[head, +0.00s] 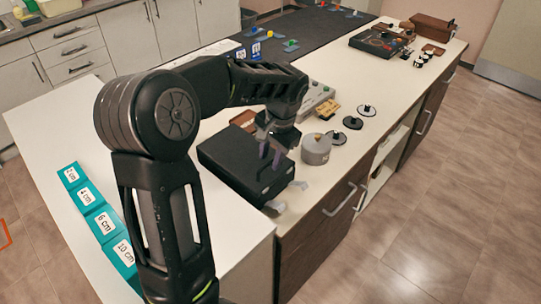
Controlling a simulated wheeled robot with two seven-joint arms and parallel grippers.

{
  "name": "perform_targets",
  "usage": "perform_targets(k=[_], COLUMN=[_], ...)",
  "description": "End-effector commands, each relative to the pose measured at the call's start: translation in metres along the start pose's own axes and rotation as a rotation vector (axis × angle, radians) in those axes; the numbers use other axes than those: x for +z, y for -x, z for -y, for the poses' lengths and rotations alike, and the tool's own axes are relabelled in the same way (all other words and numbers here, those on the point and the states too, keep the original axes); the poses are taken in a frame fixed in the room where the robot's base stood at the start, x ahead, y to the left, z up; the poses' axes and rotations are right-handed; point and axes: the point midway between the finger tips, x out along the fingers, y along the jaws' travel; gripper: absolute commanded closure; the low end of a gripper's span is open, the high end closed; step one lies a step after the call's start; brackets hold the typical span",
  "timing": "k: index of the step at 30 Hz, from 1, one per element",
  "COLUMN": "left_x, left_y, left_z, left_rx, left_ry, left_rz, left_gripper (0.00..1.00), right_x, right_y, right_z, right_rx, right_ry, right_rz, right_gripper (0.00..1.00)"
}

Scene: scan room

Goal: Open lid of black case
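The black case (230,162) lies flat on the white counter in the middle of the head view. Its lid looks closed, though my arm hides part of its far side. My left arm comes in from the left and reaches over the case. My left gripper (270,156) points down over the right part of the case. Its two fingers look spread apart with nothing seen between them. Whether the fingertips touch the lid I cannot tell. My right gripper is not in the head view.
A grey round pot (316,150) stands close to the right of the case. Black discs, a grey device (318,98) and a brown box (432,27) stand farther along the counter (232,229). Teal labelled blocks (104,222) line the left side.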

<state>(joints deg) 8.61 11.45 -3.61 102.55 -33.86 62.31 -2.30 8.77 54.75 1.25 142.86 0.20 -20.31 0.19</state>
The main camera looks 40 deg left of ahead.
Motion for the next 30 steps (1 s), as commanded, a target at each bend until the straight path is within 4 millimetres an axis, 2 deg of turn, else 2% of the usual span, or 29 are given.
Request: perform_targets(k=[10,22,30], left_x=[0.0,0.0001,0.0001], left_y=[-0.0055,-0.0053,-0.0052], left_z=[0.0003,0.0002,0.0002], left_rx=[0.0,0.0,0.0], left_ry=[0.001,0.001,0.001], left_rz=[-0.001,-0.001,-0.001], left_gripper=[0.68,1.0,1.0], right_x=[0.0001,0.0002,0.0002], right_y=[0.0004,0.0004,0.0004], right_z=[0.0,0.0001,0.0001], right_rx=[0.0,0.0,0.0], right_ry=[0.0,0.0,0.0], right_rz=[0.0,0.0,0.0], right_gripper=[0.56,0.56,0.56])
